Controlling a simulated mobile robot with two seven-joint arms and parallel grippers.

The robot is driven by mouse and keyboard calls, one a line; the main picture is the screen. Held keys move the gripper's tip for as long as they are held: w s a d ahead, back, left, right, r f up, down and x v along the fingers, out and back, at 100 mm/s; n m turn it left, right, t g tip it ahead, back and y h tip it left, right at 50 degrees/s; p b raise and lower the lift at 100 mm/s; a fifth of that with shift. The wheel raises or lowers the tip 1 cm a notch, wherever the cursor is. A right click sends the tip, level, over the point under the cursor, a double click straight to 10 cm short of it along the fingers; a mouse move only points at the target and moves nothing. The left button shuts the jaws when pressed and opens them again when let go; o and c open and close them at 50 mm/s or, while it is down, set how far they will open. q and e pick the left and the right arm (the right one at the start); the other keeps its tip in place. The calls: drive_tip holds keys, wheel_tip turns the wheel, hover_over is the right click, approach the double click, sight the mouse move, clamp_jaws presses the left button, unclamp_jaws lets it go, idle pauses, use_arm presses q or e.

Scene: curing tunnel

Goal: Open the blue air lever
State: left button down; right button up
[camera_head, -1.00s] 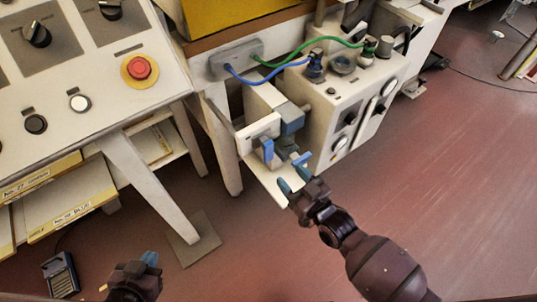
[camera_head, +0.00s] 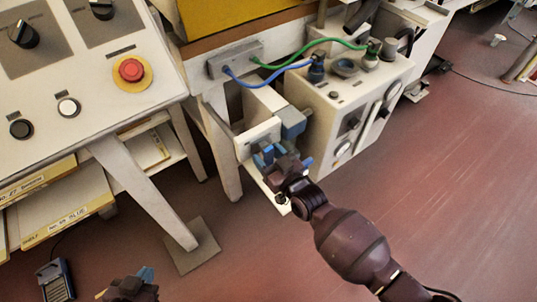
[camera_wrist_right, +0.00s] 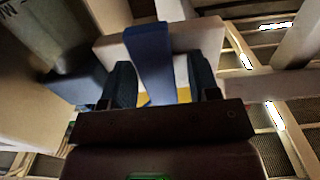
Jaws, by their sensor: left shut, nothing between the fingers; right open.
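The blue air lever (camera_head: 267,150) is at the front of the white bracket under the hose block, partly hidden by my right gripper in the head view. In the right wrist view the blue lever (camera_wrist_right: 150,62) stands as an upright bar between the two fingers, closer to the left finger. My right gripper (camera_wrist_right: 162,80) is open around it; I cannot tell whether a finger touches it. In the head view my right gripper (camera_head: 273,160) reaches the bracket from below right. My left gripper (camera_head: 145,277) is shut and empty at the bottom edge, far from the lever.
A white machine box (camera_head: 345,100) with knobs and fittings stands just right of the lever. Blue (camera_head: 260,80) and green (camera_head: 318,44) hoses run above it. The control panel (camera_head: 75,75) with a red button (camera_head: 131,70) is at left. Open red floor lies at right.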

clamp_jaws()
idle(0.3)
